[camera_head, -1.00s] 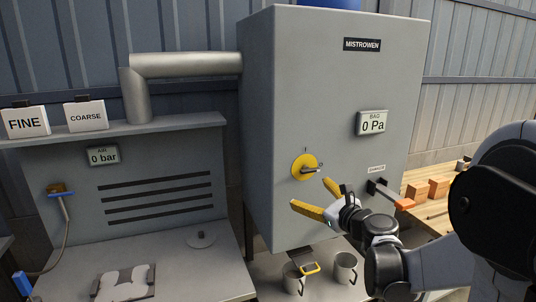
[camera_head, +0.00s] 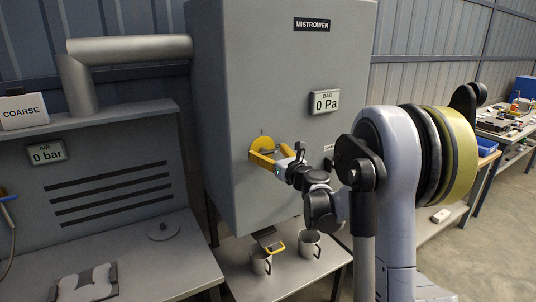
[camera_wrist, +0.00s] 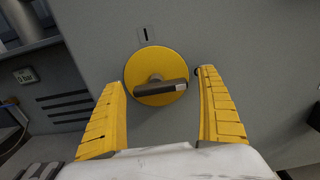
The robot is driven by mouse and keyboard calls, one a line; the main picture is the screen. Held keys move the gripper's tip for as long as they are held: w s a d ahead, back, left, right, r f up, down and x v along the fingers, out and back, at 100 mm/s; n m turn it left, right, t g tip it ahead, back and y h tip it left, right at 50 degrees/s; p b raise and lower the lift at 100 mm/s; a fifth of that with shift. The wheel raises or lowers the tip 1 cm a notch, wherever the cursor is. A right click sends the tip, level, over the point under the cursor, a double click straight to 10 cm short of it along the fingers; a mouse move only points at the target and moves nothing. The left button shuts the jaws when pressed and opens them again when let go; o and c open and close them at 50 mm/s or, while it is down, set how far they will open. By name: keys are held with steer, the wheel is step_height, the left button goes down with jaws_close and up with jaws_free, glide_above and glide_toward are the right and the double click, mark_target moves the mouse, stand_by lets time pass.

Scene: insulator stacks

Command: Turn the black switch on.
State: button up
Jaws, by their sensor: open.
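The switch is a round yellow disc (camera_wrist: 140,77) on the front of the grey cabinet, with a dark grey bar handle (camera_wrist: 165,93) across it. The handle lies nearly level, its end pointing right, and a small "I" mark sits above the disc. The disc also shows in the head view (camera_head: 267,146), partly hidden by my gripper. My gripper (camera_wrist: 161,81) is open with yellow fingers on either side of the handle, left and right. Nothing is between the fingers except the view of the switch. I cannot tell whether a finger touches the handle.
The grey cabinet (camera_head: 225,100) carries a "0 Pa" display (camera_head: 325,101). A ledge with a "COARSE" sign (camera_head: 22,109) and an air gauge (camera_head: 46,152) is at the left.

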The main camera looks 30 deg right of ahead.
steer(key=c, duration=1.2)
steer(key=shift+o, duration=0.2)
steer(key=shift+n, duration=0.3)
steer(key=n, duration=0.3)
steer(key=shift+a+n, duration=0.1)
steer(key=shift+n, duration=0.2)
steer(key=n, duration=0.4)
steer(key=shift+a+r+b, duration=0.1)
steer(key=shift+r+b, duration=0.05)
steer(key=shift+b, duration=0.15)
steer(key=n, duration=0.5)
steer(key=shift+a, duration=0.15)
steer(key=n, duration=0.4)
steer(key=shift+a+n, duration=0.1)
steer(key=shift+n, duration=0.2)
